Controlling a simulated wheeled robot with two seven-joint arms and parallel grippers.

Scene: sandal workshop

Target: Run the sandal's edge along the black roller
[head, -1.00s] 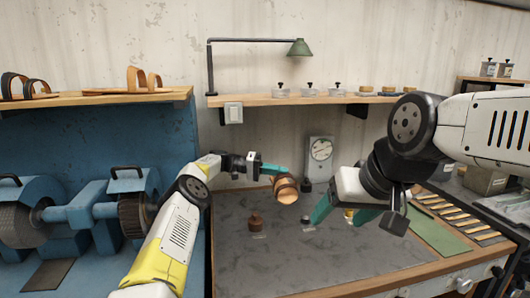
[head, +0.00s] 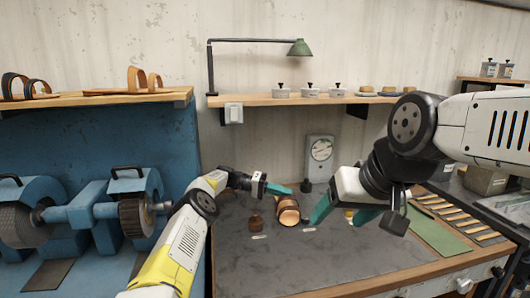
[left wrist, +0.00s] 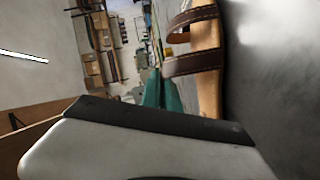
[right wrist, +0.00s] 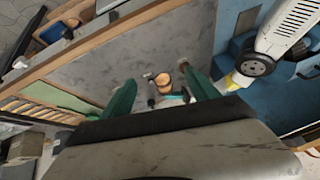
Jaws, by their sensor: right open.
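The sandal (head: 288,212) has a tan sole and dark brown straps. It is tilted above or near the grey worktop in the head view; I cannot tell if it touches. It also shows close up in the left wrist view (left wrist: 208,85). My left gripper (head: 287,189) is at the sandal's upper end, its teal fingers close together and apparently on it; the contact is hidden. My right gripper (head: 345,218) is open and empty to the right of the sandal. On the blue machine at left are a dark grey drum (head: 20,228) and a dark wheel (head: 133,217); which is the black roller is unclear.
A brown bottle (head: 255,221) stands left of the sandal. A dial gauge (head: 320,156) stands behind. A green mat (head: 436,236) and several tools lie at the right. Shelves with sandals (head: 137,82) and tins (head: 310,92) hang above. The worktop's front (head: 290,275) is clear.

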